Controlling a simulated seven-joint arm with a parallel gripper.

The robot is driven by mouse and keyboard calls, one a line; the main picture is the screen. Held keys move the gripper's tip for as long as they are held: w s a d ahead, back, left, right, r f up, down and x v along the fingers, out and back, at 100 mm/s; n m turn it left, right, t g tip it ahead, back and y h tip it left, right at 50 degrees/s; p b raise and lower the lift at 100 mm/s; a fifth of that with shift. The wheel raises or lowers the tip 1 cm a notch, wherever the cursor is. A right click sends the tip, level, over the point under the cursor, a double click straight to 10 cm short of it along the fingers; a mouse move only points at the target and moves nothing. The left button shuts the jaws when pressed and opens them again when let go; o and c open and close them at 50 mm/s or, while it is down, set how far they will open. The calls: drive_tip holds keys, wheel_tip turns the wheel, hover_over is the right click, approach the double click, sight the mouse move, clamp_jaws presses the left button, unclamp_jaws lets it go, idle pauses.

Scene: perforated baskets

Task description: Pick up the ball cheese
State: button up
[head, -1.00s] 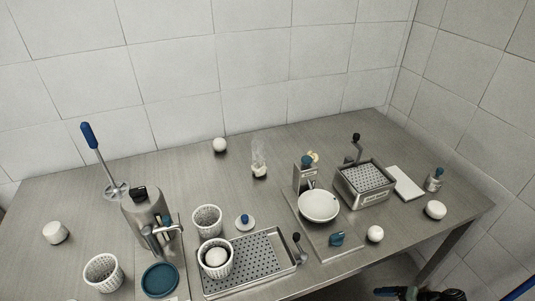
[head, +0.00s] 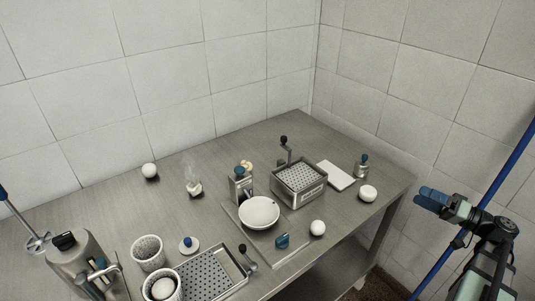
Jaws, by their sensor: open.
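Several pale, rounded pieces could be the ball cheese, and I cannot tell for certain which is meant. One white ball (head: 150,170) rests at the back left of the table. Another white ball (head: 318,228) lies near the front edge, right of a white bowl. A flatter white round piece (head: 368,193) sits near the right end. A further white ball (head: 163,288) is inside a perforated basket (head: 177,296) at the bottom. My gripper (head: 424,198), with blue fingers, is open and empty beyond the table's right edge, apart from all of them.
The metal table (head: 110,205) holds a perforated tray (head: 212,277), an empty basket (head: 148,252), a white bowl (head: 259,212) on a stand, and a metal box with a perforated top (head: 299,180). A white slab (head: 335,176) lies beside the box. Tiled walls close the back and right.

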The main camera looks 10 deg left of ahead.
drive_tip(key=w+a+r+n+g, duration=0.2)
drive_tip(key=w+a+r, duration=0.1)
drive_tip(key=w+a, duration=0.4)
drive_tip(key=w+a+r+n+g, duration=0.2)
drive_tip(key=w+a+r+g, duration=0.1)
drive_tip(key=w+a, duration=0.45)
drive_tip(key=w+a+r+n+g+h, duration=0.2)
drive_tip(key=w+a, duration=0.2)
drive_tip(key=a, duration=0.9)
drive_tip(key=w+a+r+n+g+h, duration=0.15)
drive_tip(key=w+a, duration=0.25)
drive_tip(key=a, duration=0.9)
drive_tip(key=n+t+h, duration=0.2)
drive_tip(key=n+h, duration=1)
approach(147, 166)
drive_tip(key=x, duration=1)
drive_tip(key=shift+f, duration=0.25)
drive_tip(key=c, duration=1.2)
drive_tip(key=shift+o, duration=0.2)
